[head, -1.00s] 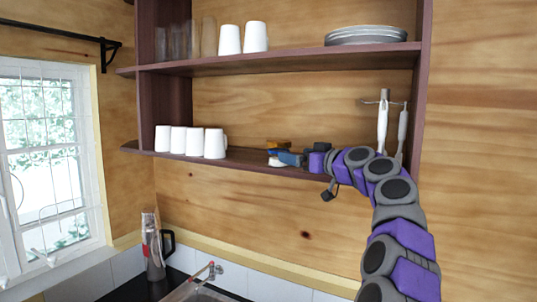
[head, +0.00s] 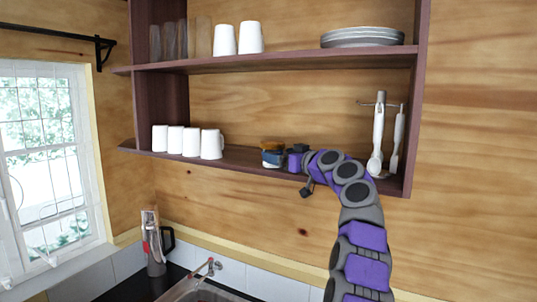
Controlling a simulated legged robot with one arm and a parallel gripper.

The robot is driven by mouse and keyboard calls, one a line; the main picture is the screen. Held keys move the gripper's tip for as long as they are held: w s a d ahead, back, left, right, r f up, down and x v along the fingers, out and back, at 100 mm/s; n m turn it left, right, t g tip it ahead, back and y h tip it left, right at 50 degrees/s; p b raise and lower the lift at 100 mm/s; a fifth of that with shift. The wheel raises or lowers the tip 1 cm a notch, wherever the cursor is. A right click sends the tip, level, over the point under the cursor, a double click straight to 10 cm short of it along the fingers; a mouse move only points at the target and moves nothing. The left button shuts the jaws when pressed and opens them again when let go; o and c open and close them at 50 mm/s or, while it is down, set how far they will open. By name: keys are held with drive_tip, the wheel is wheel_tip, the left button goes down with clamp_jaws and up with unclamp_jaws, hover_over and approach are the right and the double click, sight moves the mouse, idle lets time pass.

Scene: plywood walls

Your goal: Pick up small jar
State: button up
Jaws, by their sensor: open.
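A small object with an orange-brown top, which looks like the small jar (head: 271,145), stands on the lower shelf in the head view, right of the white cups. My gripper (head: 274,159) is at the shelf's front edge, right at the jar in the picture. It is open, and its blue and dark parts overlap the jar's lower part. I cannot tell whether the fingers are around the jar or only in front of it. My arm comes up from the lower right.
White cups (head: 211,144) stand left on the lower shelf (head: 235,160). White utensils (head: 377,140) hang on a stand at right. Plates (head: 362,37), cups and glasses are on the upper shelf. Below are a tap (head: 208,267), a sink and a flask (head: 153,245). A window is at left.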

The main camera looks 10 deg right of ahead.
drive_tip(key=shift+w+d+r+p, duration=0.15)
drive_tip(key=shift+w+d+p, duration=0.15)
drive_tip(key=shift+w, duration=0.25)
drive_tip(key=shift+a, duration=1.55)
drive_tip(key=shift+c, duration=0.7)
drive_tip(key=shift+d, duration=0.25)
drive_tip(key=c, duration=0.3)
drive_tip(key=shift+d, duration=0.7)
drive_tip(key=shift+c, duration=1.4)
drive_tip(key=shift+d, duration=0.25)
drive_tip(key=c, duration=0.3)
drive_tip(key=shift+a, duration=0.35)
drive_tip(key=shift+c, duration=1.1)
drive_tip(key=shift+a, duration=0.7)
drive_tip(key=shift+d, duration=0.1)
